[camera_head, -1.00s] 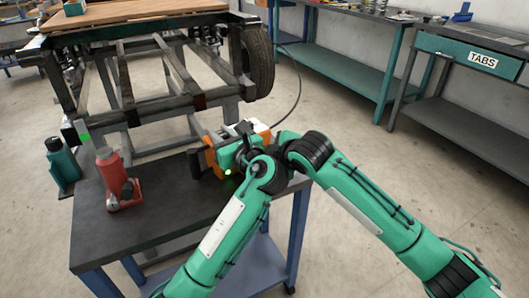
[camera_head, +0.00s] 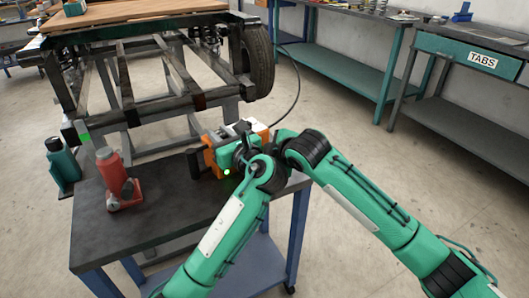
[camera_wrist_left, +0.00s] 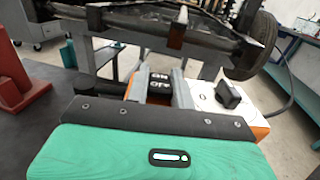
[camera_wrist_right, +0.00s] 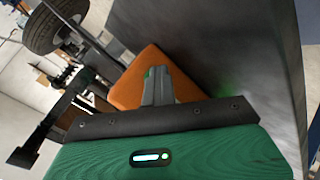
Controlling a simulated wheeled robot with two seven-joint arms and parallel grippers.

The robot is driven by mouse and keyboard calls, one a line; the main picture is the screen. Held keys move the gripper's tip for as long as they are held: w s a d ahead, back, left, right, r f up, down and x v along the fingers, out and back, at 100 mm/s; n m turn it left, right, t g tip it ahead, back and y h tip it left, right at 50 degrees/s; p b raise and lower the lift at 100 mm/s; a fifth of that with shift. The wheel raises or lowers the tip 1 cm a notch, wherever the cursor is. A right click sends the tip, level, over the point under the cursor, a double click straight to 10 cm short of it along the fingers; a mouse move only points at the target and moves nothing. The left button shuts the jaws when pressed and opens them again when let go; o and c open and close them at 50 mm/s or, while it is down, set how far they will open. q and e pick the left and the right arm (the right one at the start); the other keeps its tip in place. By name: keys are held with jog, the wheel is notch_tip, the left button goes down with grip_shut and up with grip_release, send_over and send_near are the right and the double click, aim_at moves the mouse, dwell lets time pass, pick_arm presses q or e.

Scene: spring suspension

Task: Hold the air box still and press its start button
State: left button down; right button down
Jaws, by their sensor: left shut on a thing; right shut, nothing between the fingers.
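The air box (camera_head: 208,157) is orange and white and stands at the back right of the dark cart top. In the left wrist view its white top (camera_wrist_left: 205,97) carries a black knob (camera_wrist_left: 228,95) and a dark ON/OFF panel (camera_wrist_left: 159,84). My left gripper (camera_wrist_left: 162,86) is shut on the box, its grey fingers on either side of that panel. My right gripper (camera_wrist_right: 158,84) is shut and empty, its fingertips in front of the box's orange side (camera_wrist_right: 140,75); I cannot tell whether they touch. The right fingers are hidden in the head view.
A red bottle jack (camera_head: 112,175) and a teal bottle (camera_head: 62,163) stand left. A vehicle frame (camera_head: 150,75) with a tire (camera_head: 258,60) rises behind the cart. A black hose (camera_head: 298,85) runs beside the tire. The cart's front left top (camera_head: 110,235) is clear.

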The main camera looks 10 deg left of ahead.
pick_arm(q)
jog(key=shift+d+t, duration=0.3)
jog(key=shift+d, duration=0.15)
pick_arm(e)
jog(key=shift+a, duration=0.1)
jog(key=shift+s+d, duration=0.45)
jog(key=shift+s, duration=0.1)
pick_arm(q)
jog(key=shift+a, duration=0.2)
pick_arm(e)
jog(key=shift+s+d, duration=0.25)
jog(key=shift+d, duration=0.05)
jog(key=shift+d, duration=0.15)
pick_arm(q)
jog(key=shift+a, duration=0.1)
pick_arm(e)
jog(key=shift+s+d, duration=1.65)
jog(key=shift+d, duration=0.05)
pick_arm(q)
jog(key=c, duration=1.1)
grip_release()
jog(key=shift+r, duration=0.1)
